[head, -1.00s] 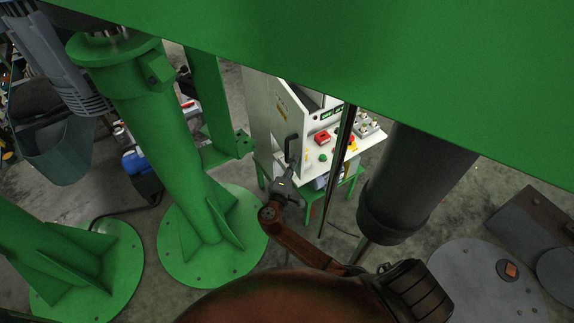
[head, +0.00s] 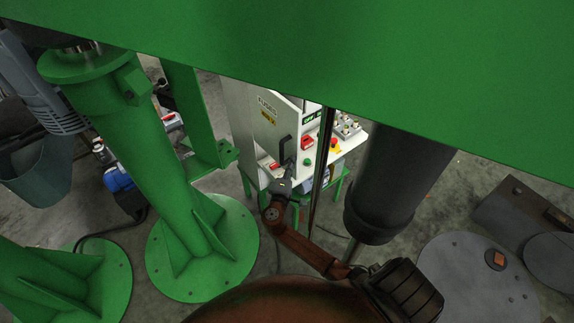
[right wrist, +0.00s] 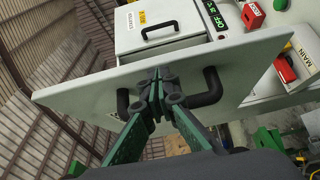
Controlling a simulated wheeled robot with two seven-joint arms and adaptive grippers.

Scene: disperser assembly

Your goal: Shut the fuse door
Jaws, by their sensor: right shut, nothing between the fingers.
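The fuse door (head: 262,135) is the pale panel with a dark label and a yellow label on the white cabinet in the head view. It stands ajar, with a gap along its right edge. Its black handle (head: 286,150) is near that edge. In the right wrist view the door (right wrist: 85,97) crosses the picture, with its black handle (right wrist: 210,88) partly hidden behind my fingers. My right gripper (head: 283,184) is at the door's lower handle end; in the wrist view its green fingers (right wrist: 158,88) are shut and empty in front of the handle. Contact cannot be told. My left gripper is not in view.
The control panel (head: 318,150) with red and green buttons is right of the door. A thin dark post (head: 321,170) and a thick dark cylinder (head: 395,190) stand to the right. A green column (head: 150,150) stands left. A large green beam (head: 400,60) covers the top.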

